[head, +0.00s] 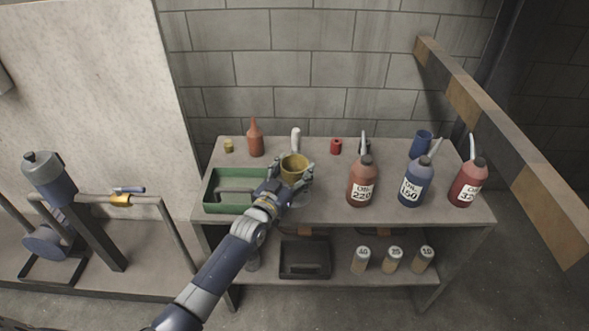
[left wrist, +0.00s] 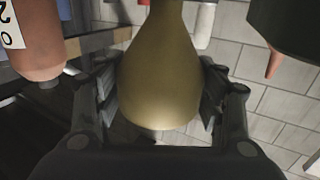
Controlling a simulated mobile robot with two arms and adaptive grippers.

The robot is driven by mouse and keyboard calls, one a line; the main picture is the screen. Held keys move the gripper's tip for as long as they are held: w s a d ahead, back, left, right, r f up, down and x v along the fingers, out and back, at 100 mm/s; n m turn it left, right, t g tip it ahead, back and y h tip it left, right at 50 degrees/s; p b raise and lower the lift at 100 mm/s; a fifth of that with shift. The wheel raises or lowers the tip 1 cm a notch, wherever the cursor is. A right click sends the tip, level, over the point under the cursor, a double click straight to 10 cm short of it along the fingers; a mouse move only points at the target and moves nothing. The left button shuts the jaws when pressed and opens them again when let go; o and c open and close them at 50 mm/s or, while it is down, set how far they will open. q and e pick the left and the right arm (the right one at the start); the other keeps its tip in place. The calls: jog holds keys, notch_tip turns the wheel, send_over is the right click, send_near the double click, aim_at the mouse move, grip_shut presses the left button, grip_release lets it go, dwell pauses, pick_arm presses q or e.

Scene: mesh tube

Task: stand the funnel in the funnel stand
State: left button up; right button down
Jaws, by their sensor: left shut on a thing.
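A mustard-yellow funnel (head: 294,165) is held over the middle of the bench, its wide mouth facing up. My left gripper (head: 292,174) is shut around it, with one finger on each side. In the left wrist view the funnel (left wrist: 160,85) fills the space between the two dark fingers. My right gripper is not in view.
A green tray (head: 209,204) lies left of the gripper. A red-brown oil jug (head: 362,190) stands close on the right, with a blue jug (head: 413,187) and a red jug (head: 467,188) beyond. A brown bottle (head: 256,141) and a small red item (head: 336,146) stand behind.

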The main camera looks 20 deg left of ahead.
pick_arm(q)
jog(key=shift+f+b, duration=0.35)
jog(key=shift+f, duration=0.1)
dwell(0.3)
jog(key=o, duration=1.1)
jog(key=shift+o, duration=0.2)
